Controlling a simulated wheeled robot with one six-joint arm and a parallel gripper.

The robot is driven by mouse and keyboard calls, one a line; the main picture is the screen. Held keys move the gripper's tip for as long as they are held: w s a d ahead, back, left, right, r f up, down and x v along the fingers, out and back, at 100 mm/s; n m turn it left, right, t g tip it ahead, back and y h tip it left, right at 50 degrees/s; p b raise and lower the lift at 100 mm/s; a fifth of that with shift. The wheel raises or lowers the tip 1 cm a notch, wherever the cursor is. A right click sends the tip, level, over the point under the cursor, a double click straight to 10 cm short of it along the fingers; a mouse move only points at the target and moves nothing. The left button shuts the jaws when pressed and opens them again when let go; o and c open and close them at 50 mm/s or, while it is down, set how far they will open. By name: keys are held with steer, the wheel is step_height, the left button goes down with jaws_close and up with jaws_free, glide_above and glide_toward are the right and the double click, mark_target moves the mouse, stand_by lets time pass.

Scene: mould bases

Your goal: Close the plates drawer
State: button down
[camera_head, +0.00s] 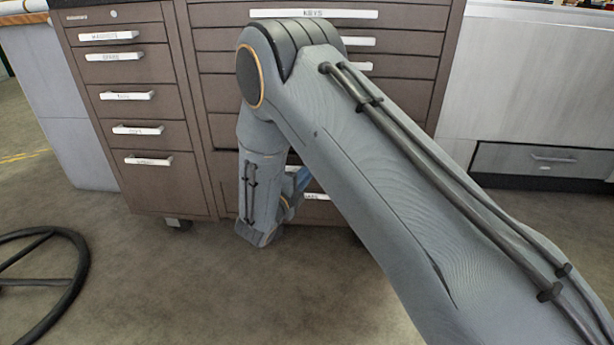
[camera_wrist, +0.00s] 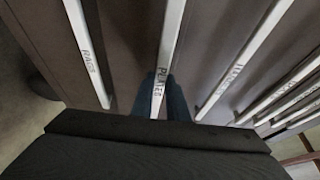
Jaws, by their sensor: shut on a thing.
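The plates drawer's white handle (camera_wrist: 171,40), labelled PLATES, runs down the middle of the wrist view. Its dark brown front (camera_wrist: 130,45) lies behind it. My gripper (camera_wrist: 163,97) has its two blue fingers on either side of this handle and is shut on it. In the head view my gripper (camera_head: 301,179) is low at the cabinet front, mostly hidden behind my arm. My arm also covers most of the plates drawer there, so I cannot tell how far it stands out.
The RAGS handle (camera_wrist: 87,50) is beside it at left, and several other handles lie to the right. The brown cabinet (camera_head: 225,100) has a left column of shut drawers. A black wheel-like ring (camera_head: 78,285) lies at lower left.

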steer(key=w, duration=0.3)
steer(key=shift+w, duration=0.1)
steer(key=c, duration=1.7)
jaws_free()
steer(key=p+v, duration=0.2)
steer(key=v, duration=0.5)
steer(key=shift+s+a+p, duration=0.15)
steer(key=shift+s+p, duration=0.15)
steer(key=shift+s, duration=0.05)
